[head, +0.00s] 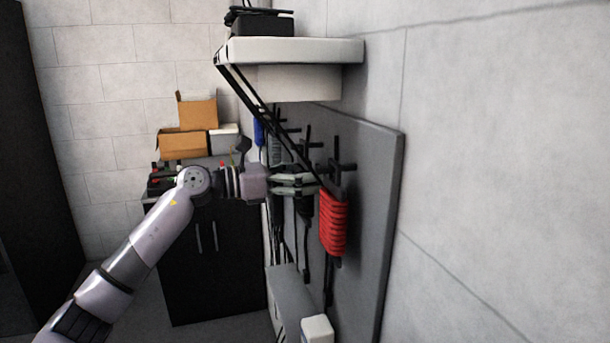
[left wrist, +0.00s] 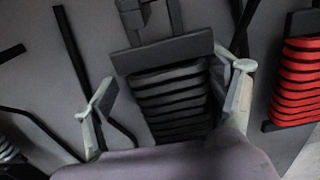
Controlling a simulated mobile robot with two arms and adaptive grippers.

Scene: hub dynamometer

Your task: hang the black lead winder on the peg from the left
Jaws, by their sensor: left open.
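The black lead winder (left wrist: 172,98) is in the middle of the left wrist view, upright and slightly tilted in the picture, against the grey board. A black peg piece (left wrist: 150,18) shows at its top bar; whether the peg bears it is hard to tell. In the head view a dark part of the winder (head: 305,207) shows below my fingers. My left gripper (head: 312,185) is open, its fingers on either side of the winder (left wrist: 165,72). The left finger stands apart from it; the right finger is close to its edge, contact unclear. My right gripper is not in view.
A red winder (head: 333,222) hangs on the grey pegboard (head: 372,200), just right of my gripper, also in the left wrist view (left wrist: 298,78). Black bars (head: 270,120) slant down from the white wall shelf (head: 300,50). A grey box (head: 290,300) stands below. Cardboard boxes (head: 183,145) stand behind.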

